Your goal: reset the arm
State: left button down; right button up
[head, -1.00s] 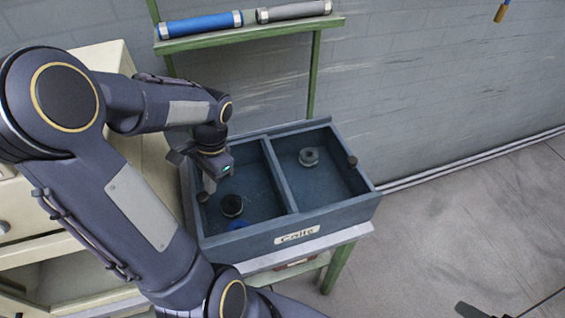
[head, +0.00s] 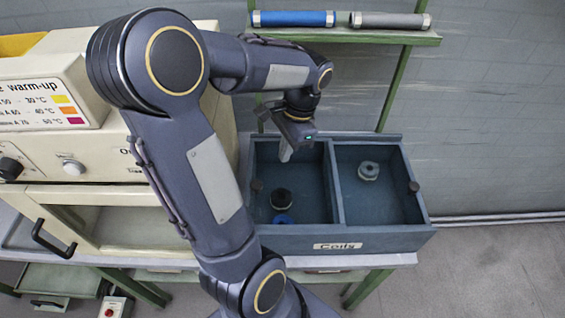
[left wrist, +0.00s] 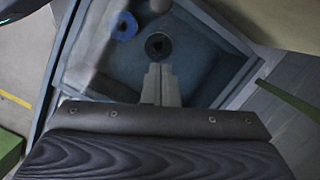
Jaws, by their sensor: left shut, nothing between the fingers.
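My left arm reaches in from the left in the head view. My left gripper (head: 286,155) is shut and empty above the left compartment of the blue-grey "Coils" box (head: 375,241). In the left wrist view the shut fingers (left wrist: 160,70) point toward a dark coil. The dark coil (head: 281,198) lies in the left compartment, and it also shows in the left wrist view (left wrist: 158,46). A blue coil (head: 283,219) lies beside it, near the front wall, and shows at the left wrist view's top (left wrist: 124,26). A grey coil (head: 369,171) lies in the right compartment. My right gripper is not visible.
A cream machine (head: 120,150) with knobs and a dark handle stands left, close to my arm. A green shelf (head: 345,34) behind the box holds a blue roll (head: 293,18) and a grey roll (head: 390,21). Open floor (head: 490,270) lies to the right.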

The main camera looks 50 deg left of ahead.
pick_arm(q)
jog(key=v, duration=0.5)
jog(key=s+d+n+t+h, duration=0.2)
jog(key=s+d+t, duration=0.2)
jog(key=d, duration=0.4)
jog(key=s+d+f+n+t+h, duration=0.1)
jog(key=s+d+t, duration=0.3)
jog(key=d, duration=0.4)
jog(key=shift+d+n+h, duration=0.4)
jog(key=shift+n+h, duration=0.3)
